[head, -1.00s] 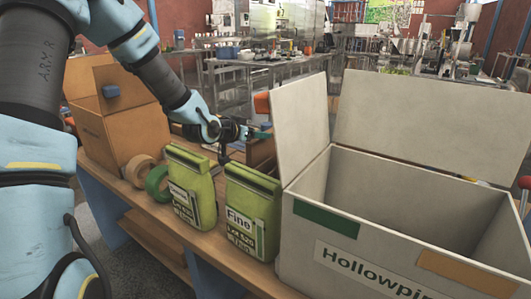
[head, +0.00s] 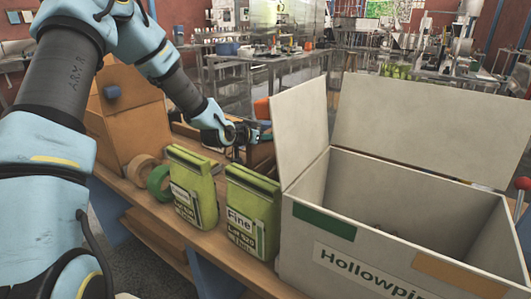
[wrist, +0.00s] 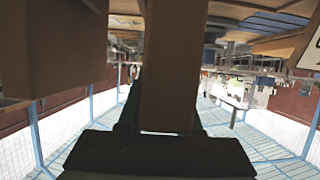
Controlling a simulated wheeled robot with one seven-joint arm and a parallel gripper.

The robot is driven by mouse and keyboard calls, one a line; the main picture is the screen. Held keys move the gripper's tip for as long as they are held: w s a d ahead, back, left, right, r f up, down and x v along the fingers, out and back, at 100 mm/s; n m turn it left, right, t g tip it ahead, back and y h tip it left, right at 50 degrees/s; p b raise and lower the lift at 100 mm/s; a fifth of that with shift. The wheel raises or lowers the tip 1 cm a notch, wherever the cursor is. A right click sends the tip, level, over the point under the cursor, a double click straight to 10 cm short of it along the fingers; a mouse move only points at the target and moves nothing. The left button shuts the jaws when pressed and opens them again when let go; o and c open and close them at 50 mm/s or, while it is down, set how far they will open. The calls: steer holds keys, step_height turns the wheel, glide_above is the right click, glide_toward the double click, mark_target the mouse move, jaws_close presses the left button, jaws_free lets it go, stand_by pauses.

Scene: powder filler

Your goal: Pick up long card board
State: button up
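My gripper (head: 262,132) reaches in from the left in the head view, behind the green bags and left of the grey box. A long brown cardboard piece (wrist: 172,65) runs down the middle of the wrist view, its near end between the dark gripper fingers. The fingers show only as narrow strips on both sides of it, so I cannot tell whether they press on it. In the head view a brown cardboard form (head: 260,153) shows below the gripper, mostly hidden by the bags.
Two green bags (head: 253,212) (head: 194,187) stand on the wooden table in front of my gripper. A large open grey box (head: 345,230) stands at right. An open brown box (head: 124,115) and tape rolls (head: 159,182) are at left. Another brown block (wrist: 52,45) fills the wrist view's upper left.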

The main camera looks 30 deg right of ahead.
jaws_close()
stand_by(0.9)
